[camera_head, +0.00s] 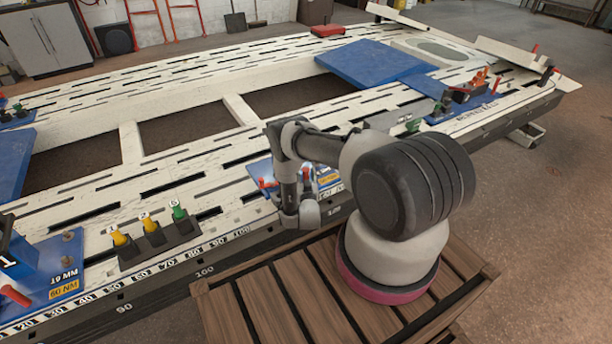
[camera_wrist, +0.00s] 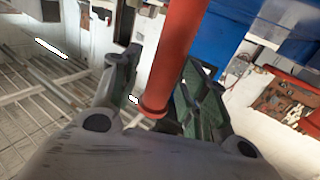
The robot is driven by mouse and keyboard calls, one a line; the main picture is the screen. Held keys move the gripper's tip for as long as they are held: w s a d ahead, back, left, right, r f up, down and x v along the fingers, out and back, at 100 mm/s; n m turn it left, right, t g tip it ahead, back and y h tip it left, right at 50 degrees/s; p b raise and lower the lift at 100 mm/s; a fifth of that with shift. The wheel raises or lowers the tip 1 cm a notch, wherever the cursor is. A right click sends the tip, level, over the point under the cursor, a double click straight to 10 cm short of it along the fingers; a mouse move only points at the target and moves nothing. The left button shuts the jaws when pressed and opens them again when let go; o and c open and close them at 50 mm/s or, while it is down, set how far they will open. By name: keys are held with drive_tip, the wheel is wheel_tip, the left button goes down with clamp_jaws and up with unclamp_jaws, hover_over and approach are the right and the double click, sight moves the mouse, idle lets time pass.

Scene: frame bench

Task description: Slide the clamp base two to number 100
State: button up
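A blue clamp base (camera_head: 257,168) with red handles, which I take for base two, sits on the bench behind my arm; my arm hides much of it. Its number is not readable. The number 100 (camera_head: 242,232) is on the scale along the bench's front edge, left of my wrist. In the wrist view a red handle (camera_wrist: 175,55) stands between the spread fingers of my gripper (camera_wrist: 160,68). A gap shows beside the left finger; the right finger overlaps the handle in view, and contact is unclear. In the head view my fingers are hard to make out.
A dark block (camera_head: 160,247) with yellow and green pegs stands left on the bench. A blue clamp base (camera_head: 450,110) sits farther right. A wooden slatted platform (camera_head: 285,295) is below my arm.

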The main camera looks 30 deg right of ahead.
clamp_jaws()
drive_tip(key=a, duration=2)
drive_tip(key=shift+s, duration=0.35)
drive_tip(key=shift+o, duration=0.3)
unclamp_jaws()
drive_tip(key=v, duration=1.2)
